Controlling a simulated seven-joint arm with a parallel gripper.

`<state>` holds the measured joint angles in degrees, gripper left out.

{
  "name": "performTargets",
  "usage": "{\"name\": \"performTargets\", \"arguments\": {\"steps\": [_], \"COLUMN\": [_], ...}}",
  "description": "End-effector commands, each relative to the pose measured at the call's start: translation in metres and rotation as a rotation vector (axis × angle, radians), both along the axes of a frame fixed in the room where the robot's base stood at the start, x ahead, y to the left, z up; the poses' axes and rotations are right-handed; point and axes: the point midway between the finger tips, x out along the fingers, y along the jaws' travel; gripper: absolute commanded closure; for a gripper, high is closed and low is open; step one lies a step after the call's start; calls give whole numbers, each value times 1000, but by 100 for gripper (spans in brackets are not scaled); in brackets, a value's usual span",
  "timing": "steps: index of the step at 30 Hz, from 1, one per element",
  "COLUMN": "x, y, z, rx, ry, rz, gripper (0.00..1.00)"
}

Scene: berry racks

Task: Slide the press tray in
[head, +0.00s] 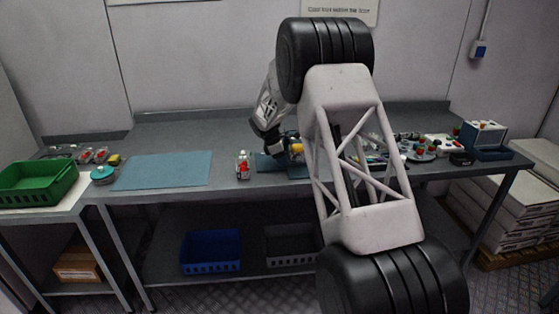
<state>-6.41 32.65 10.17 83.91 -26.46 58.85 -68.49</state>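A small blue-and-white box (484,134), which looks like the press, stands at the right end of the long workbench, with small red and dark items on top. A dark blue tray-like part (493,154) sits low at its front and seems to stick out; how far is too small to tell. My gripper (275,150) points down over the middle of the bench, far left of the box. Its fingers are dark and small, so open or shut does not show. A yellow item (297,147) is just right of it, partly hidden by my arm.
My arm hides the bench's middle right. A red-and-white bottle (243,166) stands left of my gripper, near a blue mat (163,171). Plates and small items (421,154) crowd the bench left of the box. A green crate (38,184) is far left.

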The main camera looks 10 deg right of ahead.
Motion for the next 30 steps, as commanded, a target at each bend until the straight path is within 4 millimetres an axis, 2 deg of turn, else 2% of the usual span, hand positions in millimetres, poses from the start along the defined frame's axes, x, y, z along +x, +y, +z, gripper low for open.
{"name": "performTargets", "arguments": {"steps": [14,30], "x": [0,0], "y": [5,28], "z": [5,60], "rx": [1,0], "ry": [-1,-1], "rz": [3,3], "gripper": [54,54]}}
